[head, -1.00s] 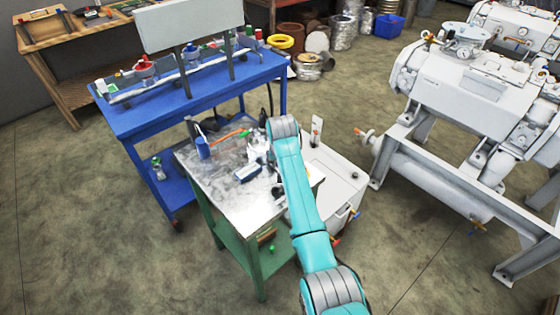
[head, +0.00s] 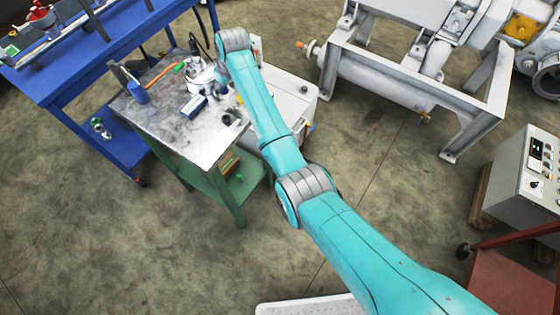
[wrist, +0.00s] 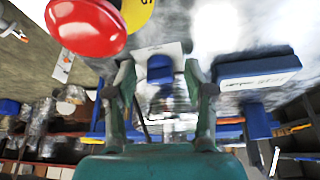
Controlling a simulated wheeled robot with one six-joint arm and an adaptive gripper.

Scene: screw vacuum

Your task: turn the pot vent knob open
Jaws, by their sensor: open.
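The pot (head: 200,77) is a shiny metal vessel at the back right of the metal-topped table, partly hidden by my arm. In the wrist view a shiny, clear or metallic body (wrist: 172,100) shows between the fingers, with a blue block-like part (wrist: 160,68) above it in the picture; I cannot tell whether either belongs to the pot. The vent knob cannot be made out for certain. My gripper (wrist: 163,82) has its two fingers apart, with no visible grip on anything. In the head view the fingers are not clear behind my arm.
A red round button (wrist: 85,25) on a yellow disc is close to the wrist camera. A blue box (head: 194,106), a blue cup (head: 138,93) and an orange-handled tool (head: 163,74) lie on the green-legged table (head: 190,140). A white cabinet (head: 295,105) stands right behind it.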

